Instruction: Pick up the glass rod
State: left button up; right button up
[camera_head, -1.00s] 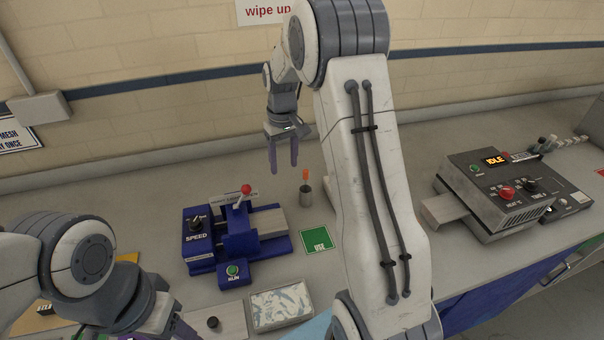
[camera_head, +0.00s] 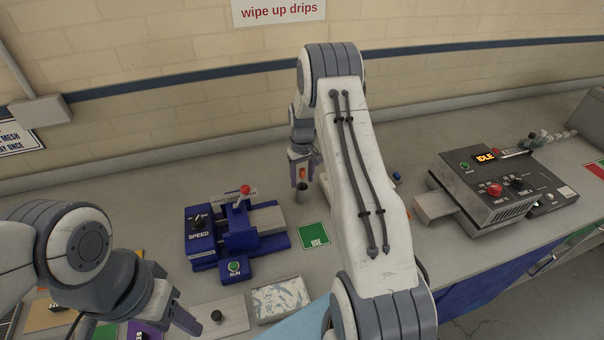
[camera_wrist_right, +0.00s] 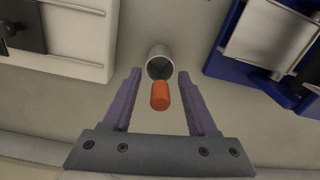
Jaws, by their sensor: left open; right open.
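The glass rod shows as an orange end (camera_head: 302,173) standing up from a small grey metal cup (camera_head: 303,193); the rest of it is hidden. In the right wrist view the orange end (camera_wrist_right: 160,97) lies between the finger lines, with the cup (camera_wrist_right: 159,60) just beyond. My right gripper (camera_head: 301,180) is open, one finger on each side of the orange end, with visible gaps in the wrist view (camera_wrist_right: 158,74). My left gripper (camera_head: 132,322) is open and low at the bottom left, partly cut off by the frame edge, far from the rod.
A blue machine (camera_head: 240,230) with a red-knobbed lever stands left of the cup. A green card (camera_head: 313,237) lies in front of it. A grey machine reading IDLE (camera_head: 495,185) stands at the right. Bench behind the cup is clear.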

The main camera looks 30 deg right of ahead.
jog(key=shift+f, duration=0.5)
grip_shut()
jog(key=shift+r, duration=0.1)
